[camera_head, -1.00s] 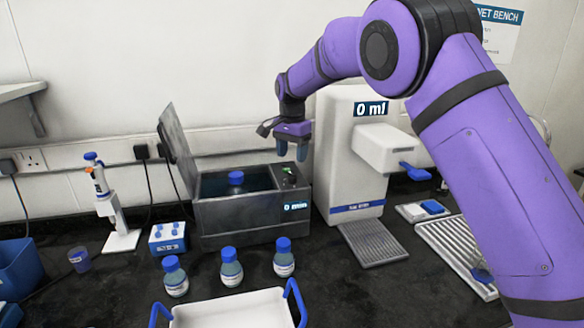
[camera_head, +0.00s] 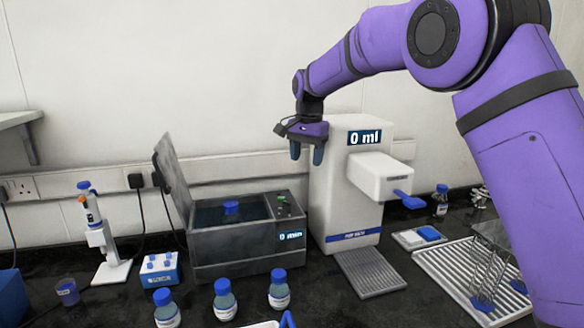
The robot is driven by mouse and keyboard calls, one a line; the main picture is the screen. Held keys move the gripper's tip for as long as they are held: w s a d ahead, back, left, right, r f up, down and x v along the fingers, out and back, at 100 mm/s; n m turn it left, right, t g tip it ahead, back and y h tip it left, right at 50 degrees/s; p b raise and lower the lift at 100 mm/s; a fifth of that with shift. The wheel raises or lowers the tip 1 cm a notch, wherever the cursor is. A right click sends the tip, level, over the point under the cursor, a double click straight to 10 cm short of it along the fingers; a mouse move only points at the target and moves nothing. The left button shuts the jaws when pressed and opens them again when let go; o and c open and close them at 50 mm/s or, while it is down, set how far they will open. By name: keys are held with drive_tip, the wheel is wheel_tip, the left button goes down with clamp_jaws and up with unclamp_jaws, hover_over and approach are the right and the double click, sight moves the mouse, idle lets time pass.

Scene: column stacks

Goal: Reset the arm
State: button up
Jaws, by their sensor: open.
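My gripper (camera_head: 307,152) hangs at the end of my purple arm, pointing down. Its two dark fingers are apart with nothing between them. It is in the air in front of the upper left part of the white dispenser (camera_head: 345,205), above and to the right of the open water bath (camera_head: 235,248).
A blue-capped bottle (camera_head: 231,208) sits in the bath, whose lid (camera_head: 172,178) stands up. Several blue-capped bottles (camera_head: 225,302) stand in front. A pipette on a stand (camera_head: 100,240) and a small blue rack (camera_head: 159,271) are left. A ridged drain tray (camera_head: 455,280) lies right.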

drive_tip(key=s+d+r+n+t, duration=0.1)
drive_tip(key=s+d+r+n, duration=0.1)
drive_tip(key=s+d+r, duration=0.6)
drive_tip(key=s+d+r+n+t, duration=0.1)
drive_tip(key=s+d+r, duration=0.2)
drive_tip(key=s+d, duration=0.85)
drive_tip(key=s+d+f+n+t, duration=0.1)
drive_tip(key=s+d+f, duration=0.1)
drive_tip(key=s, duration=0.6)
drive_tip(key=s+d+f+n+t, duration=0.1)
drive_tip(key=s+d+f, duration=0.1)
drive_tip(key=s, duration=0.6)
drive_tip(key=s+d+f+n, duration=0.1)
drive_tip(key=s+d+f, duration=0.1)
drive_tip(key=s, duration=0.5)
drive_tip(key=shift+s+d+f+t, duration=0.3)
drive_tip(key=shift+s+d+t, duration=0.1)
drive_tip(key=shift+d, duration=0.3)
